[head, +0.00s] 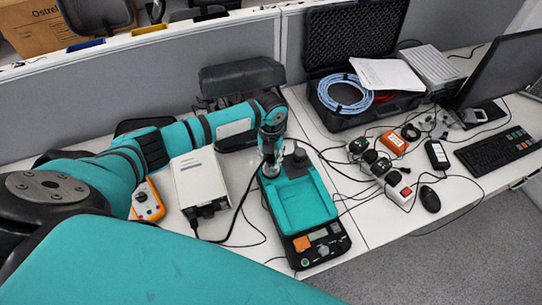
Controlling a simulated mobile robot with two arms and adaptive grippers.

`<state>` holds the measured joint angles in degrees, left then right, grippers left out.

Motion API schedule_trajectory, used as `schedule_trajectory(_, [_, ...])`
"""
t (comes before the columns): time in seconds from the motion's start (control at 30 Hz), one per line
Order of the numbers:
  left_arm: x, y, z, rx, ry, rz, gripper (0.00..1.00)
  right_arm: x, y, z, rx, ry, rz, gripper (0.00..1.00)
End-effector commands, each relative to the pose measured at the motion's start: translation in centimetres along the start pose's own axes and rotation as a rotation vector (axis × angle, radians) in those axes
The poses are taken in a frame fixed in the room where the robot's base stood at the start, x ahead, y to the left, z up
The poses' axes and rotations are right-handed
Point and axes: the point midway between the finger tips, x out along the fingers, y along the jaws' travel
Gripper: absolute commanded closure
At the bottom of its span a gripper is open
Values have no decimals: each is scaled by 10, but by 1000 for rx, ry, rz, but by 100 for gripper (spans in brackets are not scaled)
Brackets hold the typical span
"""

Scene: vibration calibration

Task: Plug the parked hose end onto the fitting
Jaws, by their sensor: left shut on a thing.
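The calibration device (302,207), teal and black with an orange button and a small display on its front panel, lies on the white desk. My left gripper (271,163) points down at its far left corner and is shut on the hose end, which is mostly hidden by the fingers. A thin black hose (236,209) runs from near the white box up towards this gripper. I cannot clearly make out the fitting at this size. My right gripper is out of view.
A white box (200,180) and an orange meter (147,202) stand left of the device. Several sensors and adapters (369,160) with loose cables lie to its right.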

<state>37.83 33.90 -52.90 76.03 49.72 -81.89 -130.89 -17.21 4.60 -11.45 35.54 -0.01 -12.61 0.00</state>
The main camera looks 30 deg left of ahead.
Motion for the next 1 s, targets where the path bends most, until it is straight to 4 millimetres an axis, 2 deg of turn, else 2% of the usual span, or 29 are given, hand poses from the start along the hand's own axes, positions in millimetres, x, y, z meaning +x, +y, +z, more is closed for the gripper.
schedule_trajectory(0.77, [3,0,-2,7,4,1,100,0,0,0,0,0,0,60])
schedule_trajectory(1.0, [4,0,-1,150,3,2,100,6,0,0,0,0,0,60])
